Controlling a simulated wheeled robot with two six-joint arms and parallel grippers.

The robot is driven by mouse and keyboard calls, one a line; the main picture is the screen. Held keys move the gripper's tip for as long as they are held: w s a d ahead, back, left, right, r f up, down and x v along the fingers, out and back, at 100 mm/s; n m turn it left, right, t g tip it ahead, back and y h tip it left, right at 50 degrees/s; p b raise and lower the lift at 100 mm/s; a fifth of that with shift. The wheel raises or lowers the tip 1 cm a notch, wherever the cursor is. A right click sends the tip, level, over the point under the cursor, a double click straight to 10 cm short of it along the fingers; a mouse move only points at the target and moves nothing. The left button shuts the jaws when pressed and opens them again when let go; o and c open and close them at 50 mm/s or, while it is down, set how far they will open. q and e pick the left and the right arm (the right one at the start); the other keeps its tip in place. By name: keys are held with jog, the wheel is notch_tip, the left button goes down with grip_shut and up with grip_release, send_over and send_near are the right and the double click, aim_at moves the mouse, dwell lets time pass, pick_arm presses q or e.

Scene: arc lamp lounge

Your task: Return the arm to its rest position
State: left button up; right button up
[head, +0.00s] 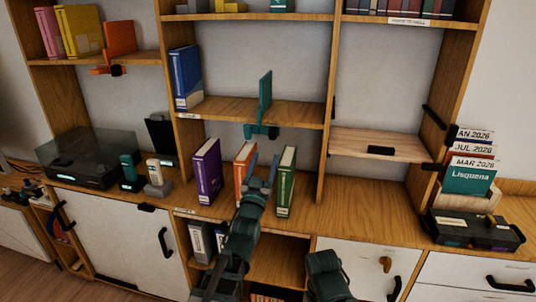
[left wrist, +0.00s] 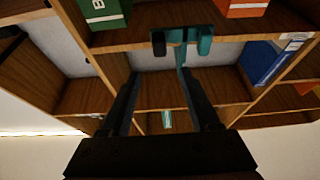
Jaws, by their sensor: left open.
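My left arm reaches up from the bottom middle of the head view. Its gripper (head: 262,168) is open, with its fingers in front of the gap between an orange book (head: 241,167) and a green book (head: 286,182). In the left wrist view the fingers of the left gripper (left wrist: 160,80) are spread with nothing between them. That view looks upside down, with a teal bookend (left wrist: 190,42) beyond the fingers, the green book (left wrist: 107,14) at top left and the orange book (left wrist: 243,7) at top right. My right gripper does not show.
A teal bookend (head: 265,95) stands on the shelf above, right of a blue book (head: 186,78). A purple book (head: 207,170) stands left of the orange one. A dark box (head: 90,158) sits at left; a file holder (head: 468,198) and dark tray (head: 473,230) are at right.

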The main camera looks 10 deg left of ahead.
pick_arm(q)
jog(key=shift+s+f, duration=0.15)
jog(key=shift+s, duration=0.2)
